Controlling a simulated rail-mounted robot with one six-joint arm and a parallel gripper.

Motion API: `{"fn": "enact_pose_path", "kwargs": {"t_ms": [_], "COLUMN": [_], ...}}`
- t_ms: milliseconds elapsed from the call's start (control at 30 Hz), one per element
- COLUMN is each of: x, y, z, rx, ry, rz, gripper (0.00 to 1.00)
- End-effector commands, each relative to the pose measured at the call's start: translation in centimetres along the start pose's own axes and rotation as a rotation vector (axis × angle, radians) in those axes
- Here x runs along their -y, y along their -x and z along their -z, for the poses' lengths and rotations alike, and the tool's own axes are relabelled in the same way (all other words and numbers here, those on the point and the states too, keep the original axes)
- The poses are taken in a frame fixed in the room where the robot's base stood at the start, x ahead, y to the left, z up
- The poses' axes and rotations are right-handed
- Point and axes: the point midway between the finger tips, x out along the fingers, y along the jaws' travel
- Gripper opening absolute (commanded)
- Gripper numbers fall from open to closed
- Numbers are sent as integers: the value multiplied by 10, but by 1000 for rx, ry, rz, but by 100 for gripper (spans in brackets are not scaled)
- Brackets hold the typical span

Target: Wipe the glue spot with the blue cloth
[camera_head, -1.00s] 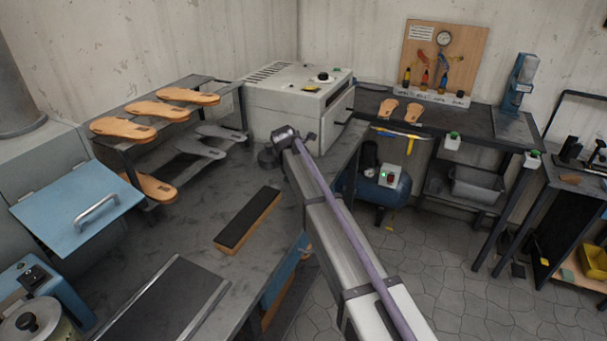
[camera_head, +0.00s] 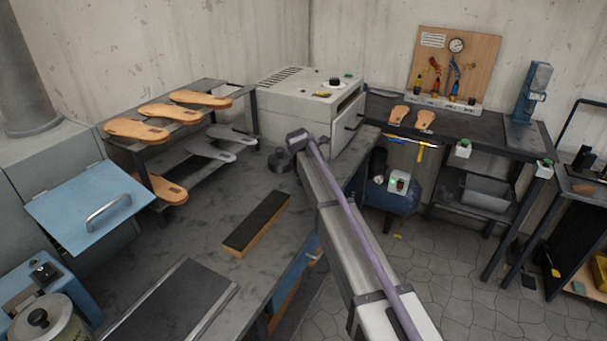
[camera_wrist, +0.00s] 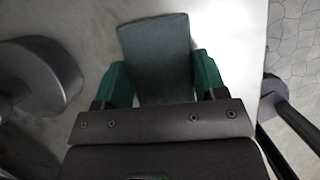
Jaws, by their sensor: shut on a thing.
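In the wrist view my gripper (camera_wrist: 162,78) has its two green fingers shut on a flat, dull grey-blue piece, which looks like the blue cloth (camera_wrist: 154,42). The cloth sticks out beyond the fingertips, over a pale grey surface near an edge. In the head view my arm reaches to the back of the workbench (camera_head: 215,270), and the gripper and cloth are hidden behind the arm's end. I cannot make out a glue spot in either view.
A dark round object (camera_head: 280,161) stands on the bench beside the arm's end. A grey-white machine (camera_head: 285,105) is behind. A dark-topped block (camera_head: 256,222) lies on the bench. A rack (camera_head: 205,155) with sandal soles (camera_head: 168,112) is at left.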

Motion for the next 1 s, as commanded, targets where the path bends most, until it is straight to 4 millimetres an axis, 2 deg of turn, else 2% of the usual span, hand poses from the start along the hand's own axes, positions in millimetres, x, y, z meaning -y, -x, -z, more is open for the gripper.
{"fn": "enact_pose_path", "kwargs": {"t_ms": [67, 333, 633, 900, 1000], "x": [11, 20, 50, 51, 50], "y": [-2, -3, -2, -2, 4], "z": [-1, -2, -6, -7, -9], "rx": [0, -1, 0, 1, 1], "ry": [-3, -4, -3, -2, -2], "rz": [4, 7, 7, 5, 4], "gripper": [46, 46, 47, 46, 46]}}
